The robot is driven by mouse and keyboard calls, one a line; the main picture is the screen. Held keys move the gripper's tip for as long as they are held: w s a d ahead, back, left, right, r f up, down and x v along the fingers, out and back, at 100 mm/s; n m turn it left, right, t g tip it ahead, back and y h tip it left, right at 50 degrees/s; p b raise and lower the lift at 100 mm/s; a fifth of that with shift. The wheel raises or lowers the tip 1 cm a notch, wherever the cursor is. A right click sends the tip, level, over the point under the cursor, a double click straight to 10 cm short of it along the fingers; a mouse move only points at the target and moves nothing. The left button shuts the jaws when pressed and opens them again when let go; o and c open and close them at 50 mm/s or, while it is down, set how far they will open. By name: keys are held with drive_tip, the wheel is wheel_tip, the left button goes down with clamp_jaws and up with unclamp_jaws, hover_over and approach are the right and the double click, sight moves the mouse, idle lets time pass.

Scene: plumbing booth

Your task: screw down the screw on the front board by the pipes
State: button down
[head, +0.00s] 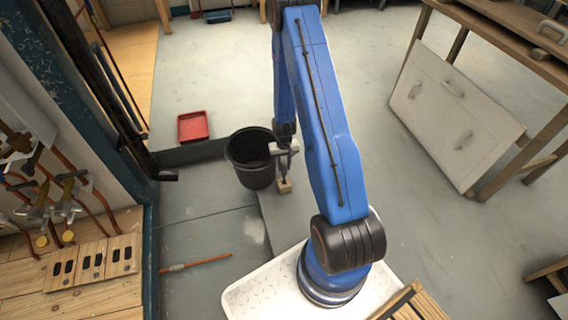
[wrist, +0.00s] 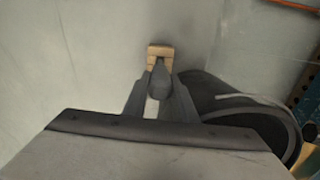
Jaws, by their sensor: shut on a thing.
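My gripper (head: 284,166) hangs beside the black bucket, well to the right of the pipes. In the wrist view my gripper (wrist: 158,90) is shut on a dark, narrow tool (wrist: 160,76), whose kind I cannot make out. A small pale wooden piece (wrist: 160,50) shows at the tool's far end; it also shows below the fingers in the head view (head: 284,186). I cannot tell whether they are joined. Slotted wooden boards (head: 92,262) lie at the lower left below the copper pipes and valves (head: 60,195). The screw is too small to make out.
The black bucket (head: 240,152) stands directly left of my gripper. A red tray (head: 192,126) lies farther back. An orange pipe (head: 198,263) lies on the floor. A teal post (head: 148,250) edges the pipe booth. A white panel (head: 455,115) leans at the right.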

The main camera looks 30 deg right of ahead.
sight(284, 170)
drive_tip(key=shift+f, duration=1.85)
drive_tip(key=c, duration=1.4)
unclamp_jaws()
drive_tip(key=shift+o, duration=0.2)
wheel_tip(284, 170, up, 17)
drive_tip(key=shift+r, duration=0.2)
